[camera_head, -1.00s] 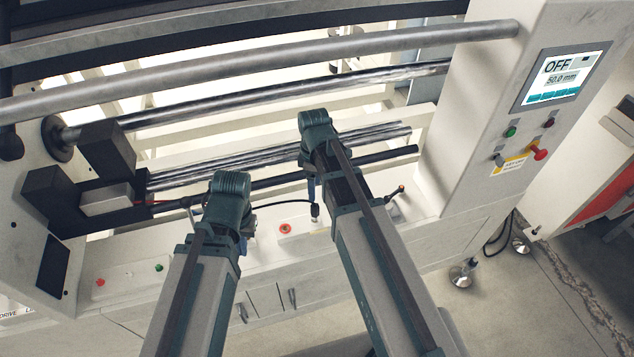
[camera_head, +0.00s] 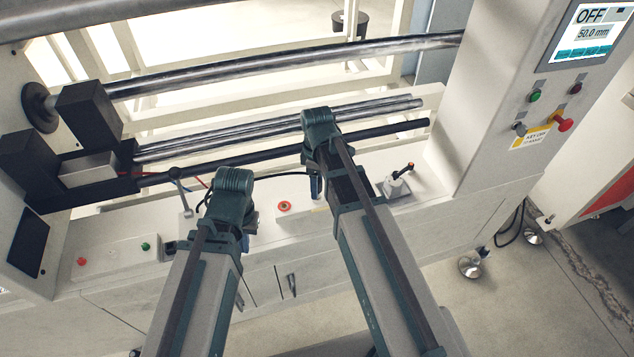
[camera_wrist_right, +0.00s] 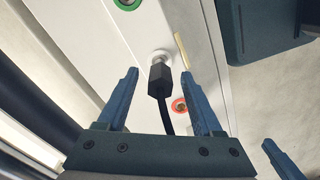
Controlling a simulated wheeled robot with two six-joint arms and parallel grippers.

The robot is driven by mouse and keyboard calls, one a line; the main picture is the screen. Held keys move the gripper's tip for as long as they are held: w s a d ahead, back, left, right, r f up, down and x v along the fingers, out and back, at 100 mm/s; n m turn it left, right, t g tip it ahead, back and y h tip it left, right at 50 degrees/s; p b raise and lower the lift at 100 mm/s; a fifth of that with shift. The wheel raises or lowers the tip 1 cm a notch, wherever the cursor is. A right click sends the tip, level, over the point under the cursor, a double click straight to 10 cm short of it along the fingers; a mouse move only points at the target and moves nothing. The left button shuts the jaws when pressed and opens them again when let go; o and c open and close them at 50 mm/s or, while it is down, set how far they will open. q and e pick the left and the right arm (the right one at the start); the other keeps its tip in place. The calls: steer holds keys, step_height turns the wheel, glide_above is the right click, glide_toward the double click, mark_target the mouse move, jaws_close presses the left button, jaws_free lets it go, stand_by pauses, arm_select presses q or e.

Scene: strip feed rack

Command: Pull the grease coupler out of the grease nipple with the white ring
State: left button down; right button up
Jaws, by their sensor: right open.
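The grease coupler (camera_wrist_right: 158,80) is a black block with a black hose, seated on a pale nipple (camera_wrist_right: 160,57) on the white panel in the right wrist view. A pale ring shows around that nipple. My right gripper (camera_wrist_right: 160,74) is open, with one blue finger on either side of the coupler and gaps between. In the head view, my right gripper (camera_head: 315,188) mostly hides the coupler, and the hose (camera_head: 282,174) runs off left. My left gripper's fingers are hidden behind its wrist in the head view. A single blue finger (camera_wrist_right: 284,160) shows at lower right in the wrist view.
A green ring (camera_wrist_right: 127,3) and a red ring (camera_wrist_right: 180,105) lie on the panel near the coupler. A dark bar (camera_head: 385,132) and steel rollers (camera_head: 290,65) run behind.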

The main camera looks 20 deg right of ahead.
step_height(320, 180, down, 3)
steer(key=shift+r+b, duration=0.15)
steer(key=shift+b, duration=0.65)
arm_select(q)
step_height(320, 180, down, 3)
steer(key=shift+r, duration=0.2)
arm_select(e)
jaws_close()
